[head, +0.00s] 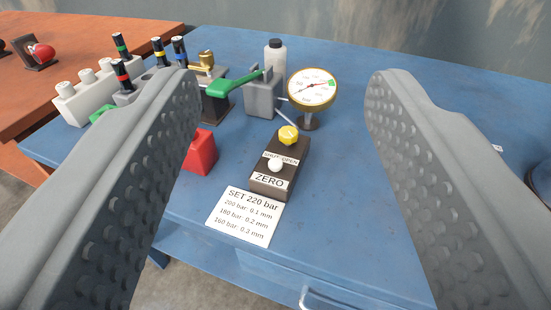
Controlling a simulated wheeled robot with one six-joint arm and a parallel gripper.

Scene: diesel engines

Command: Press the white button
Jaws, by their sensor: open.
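The white button (275,165) is a small round knob on a dark box (266,187) labelled "ZERO" and "SHUT/OPEN". A yellow knob (289,135) sits at the far end of the same box. The box stands on the blue table, between my gripper's fingers in the picture. My gripper (285,95) is open and empty, with one grey dimpled finger at each side of the view. The fingers appear apart from the box.
A gauge (312,88) stands behind the box. A white card (245,216) lies in front. A red block (201,152), partly hidden by the left finger, and a green lever (233,86) are to the left. A bottle (275,57) stands behind.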

